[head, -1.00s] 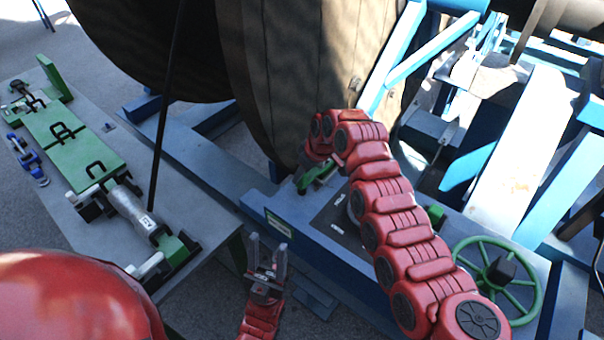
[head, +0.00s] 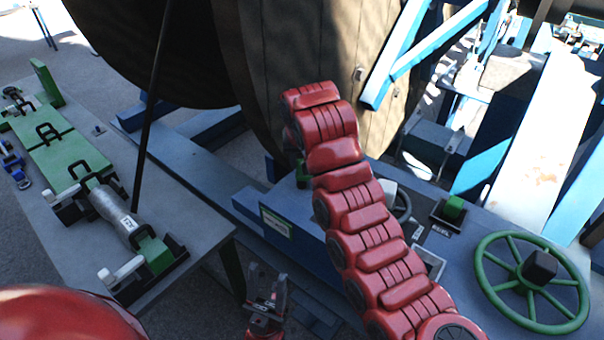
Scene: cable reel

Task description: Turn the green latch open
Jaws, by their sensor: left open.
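A green piece (head: 302,178), which looks like the latch, shows on the blue reel stand just left of my right arm. The arm hides most of it, so I cannot tell how it is turned. A second green block (head: 453,208) sits in a dark holder beside a small label on the panel. My left gripper (head: 266,292) is low in the middle of the view, open and empty, fingers pointing up, apart from the green piece. My right arm's red links rise across the panel; its gripper is hidden.
A green handwheel (head: 532,282) stands at the right of the panel. A grey handwheel (head: 400,203) is partly behind my right arm. The large reel (head: 300,60) is behind. A grey bench (head: 205,232) at left carries green plates (head: 68,160) and a grey cylinder (head: 113,212).

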